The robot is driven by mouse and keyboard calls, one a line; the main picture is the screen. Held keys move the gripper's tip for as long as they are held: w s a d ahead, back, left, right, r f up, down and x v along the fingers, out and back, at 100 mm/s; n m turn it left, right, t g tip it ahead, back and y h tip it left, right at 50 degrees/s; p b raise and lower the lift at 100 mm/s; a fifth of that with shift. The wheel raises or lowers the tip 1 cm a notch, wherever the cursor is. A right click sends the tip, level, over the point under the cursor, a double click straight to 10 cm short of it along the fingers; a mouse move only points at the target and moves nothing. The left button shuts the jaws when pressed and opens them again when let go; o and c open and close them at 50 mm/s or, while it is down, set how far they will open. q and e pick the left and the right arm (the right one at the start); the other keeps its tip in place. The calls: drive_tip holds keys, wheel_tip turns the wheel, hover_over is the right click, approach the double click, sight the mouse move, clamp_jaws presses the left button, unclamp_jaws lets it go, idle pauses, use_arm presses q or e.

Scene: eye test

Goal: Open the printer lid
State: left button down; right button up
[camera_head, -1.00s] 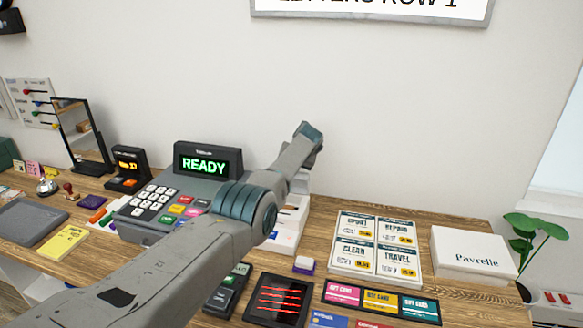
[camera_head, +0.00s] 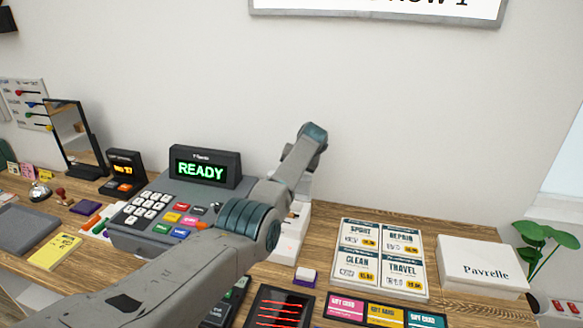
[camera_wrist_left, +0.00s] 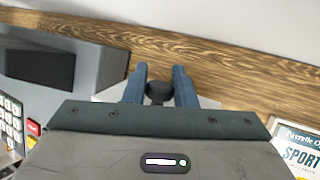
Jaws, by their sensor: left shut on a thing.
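A white printer (camera_head: 290,238) stands on the wooden counter right of the cash register. My left arm hides most of it in the head view. In the left wrist view only small white parts show beside the gripper. My left gripper (camera_wrist_left: 160,74) is shut on a dark round knob (camera_wrist_left: 158,94) between its two blue fingers. Its fingers are hidden in the head view. I cannot tell from these views whether the lid is raised. My right gripper is not in view.
The cash register (camera_head: 160,205) with a READY display (camera_head: 201,172) stands close on the left. A price board (camera_head: 380,293) and a white box (camera_head: 483,262) lie to the right. A card reader (camera_head: 275,308) is in front. The wall is behind.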

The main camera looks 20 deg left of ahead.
use_arm(q)
drive_tip(key=shift+w+d+f, duration=0.1)
drive_tip(key=shift+w+f, duration=0.05)
drive_tip(key=shift+f, duration=0.05)
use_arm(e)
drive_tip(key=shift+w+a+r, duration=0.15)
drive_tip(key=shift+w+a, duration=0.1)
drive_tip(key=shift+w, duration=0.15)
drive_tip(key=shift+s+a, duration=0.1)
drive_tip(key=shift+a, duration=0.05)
